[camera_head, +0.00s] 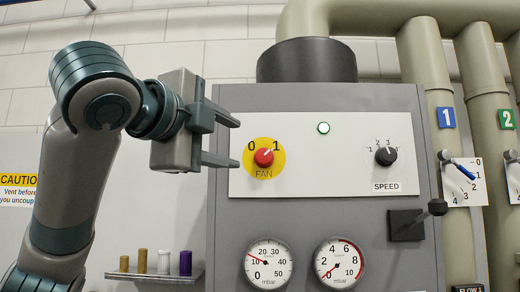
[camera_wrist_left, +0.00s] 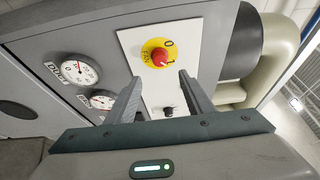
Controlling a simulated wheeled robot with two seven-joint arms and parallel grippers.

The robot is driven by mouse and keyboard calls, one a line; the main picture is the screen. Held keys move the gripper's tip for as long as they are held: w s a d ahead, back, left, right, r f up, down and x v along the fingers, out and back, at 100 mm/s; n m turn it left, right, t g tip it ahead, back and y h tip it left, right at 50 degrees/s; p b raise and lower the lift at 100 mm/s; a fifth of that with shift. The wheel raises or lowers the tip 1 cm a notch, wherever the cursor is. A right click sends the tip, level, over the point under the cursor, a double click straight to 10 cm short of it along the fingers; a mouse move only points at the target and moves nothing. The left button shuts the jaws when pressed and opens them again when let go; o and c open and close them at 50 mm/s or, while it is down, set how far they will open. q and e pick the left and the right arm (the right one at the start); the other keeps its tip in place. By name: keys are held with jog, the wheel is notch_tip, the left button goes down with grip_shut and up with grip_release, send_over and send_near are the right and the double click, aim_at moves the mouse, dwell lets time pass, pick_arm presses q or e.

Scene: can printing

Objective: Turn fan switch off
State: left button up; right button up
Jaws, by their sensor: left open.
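The fan switch (camera_head: 264,157) is a red knob on a yellow disc marked 0 and 1, on the white panel of the grey machine. Its white pointer line is turned toward the 1. It also shows in the left wrist view (camera_wrist_left: 159,57), beyond the fingertips. My left gripper (camera_head: 238,142) is open and empty, just left of the switch, its two fingers pointing toward the panel. In the left wrist view my left gripper (camera_wrist_left: 161,78) has its fingers spread apart with the knob between their lines, not touching it. My right gripper is in neither view.
A green lamp (camera_head: 323,128) and a black speed knob (camera_head: 385,156) are right of the switch. Two gauges (camera_head: 268,265) sit below. A black lever (camera_head: 420,219) sticks out at the lower right. A small shelf (camera_head: 155,275) holds several cylinders at the lower left.

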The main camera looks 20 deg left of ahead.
aim_at(262, 156)
pick_arm(q)
jog(key=w+p, duration=0.2)
jog(key=w, duration=0.2)
jog(key=w+d+p, duration=0.1)
jog(key=w+p, duration=0.1)
jog(key=w, duration=0.2)
jog(key=w+p, duration=0.2)
jog(key=w, duration=0.2)
jog(key=shift+w+d+r+p, duration=0.1)
jog(key=shift+w+d+p, duration=0.1)
jog(key=shift+w+p, duration=0.15)
jog(key=shift+w, duration=0.6)
jog(key=c, duration=0.9)
